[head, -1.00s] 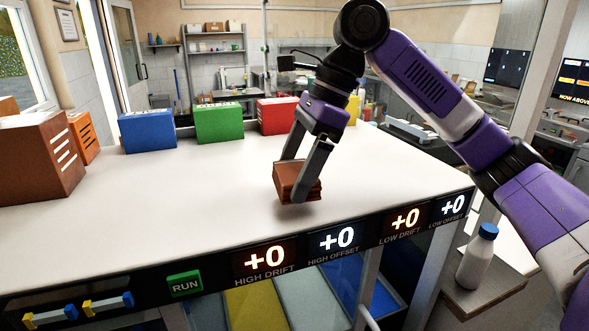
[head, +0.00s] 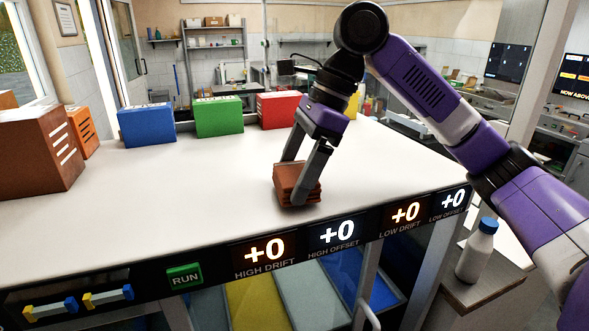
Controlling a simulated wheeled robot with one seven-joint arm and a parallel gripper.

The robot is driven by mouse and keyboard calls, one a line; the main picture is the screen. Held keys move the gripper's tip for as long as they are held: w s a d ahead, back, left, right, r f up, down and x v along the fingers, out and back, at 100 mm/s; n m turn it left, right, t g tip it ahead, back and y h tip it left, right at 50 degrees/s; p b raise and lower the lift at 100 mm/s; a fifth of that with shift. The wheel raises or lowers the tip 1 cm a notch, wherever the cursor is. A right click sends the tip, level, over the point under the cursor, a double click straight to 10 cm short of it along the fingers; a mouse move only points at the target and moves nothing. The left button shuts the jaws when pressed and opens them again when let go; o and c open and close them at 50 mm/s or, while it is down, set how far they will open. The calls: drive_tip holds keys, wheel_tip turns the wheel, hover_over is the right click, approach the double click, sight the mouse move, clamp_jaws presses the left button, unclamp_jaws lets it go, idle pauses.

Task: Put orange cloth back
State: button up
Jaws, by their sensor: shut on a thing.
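A folded brown-orange cloth (head: 288,182) is in my gripper (head: 297,180) near the front edge of the white counter (head: 180,215). My gripper points down and is shut on the cloth, with a finger on its near right side. The cloth is at or just above the counter top; I cannot tell whether it touches. An orange box (head: 82,130) with white stripes stands at the left, partly hidden behind a larger brown box (head: 40,155) with white stripes.
A blue box (head: 147,126), a green box (head: 218,117) and a red box (head: 278,110) stand along the back. The front panel has a green RUN button (head: 185,275) and lit displays. A white bottle (head: 476,252) stands on a lower surface at right. The counter's middle is clear.

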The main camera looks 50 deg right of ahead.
drive_tip(key=shift+f, duration=0.55)
drive_tip(key=o, duration=1)
drive_tip(key=shift+o, duration=0.2)
drive_tip(key=shift+r, duration=0.1)
drive_tip(key=shift+b+v, duration=0.65)
drive_tip(key=shift+v, duration=3.2)
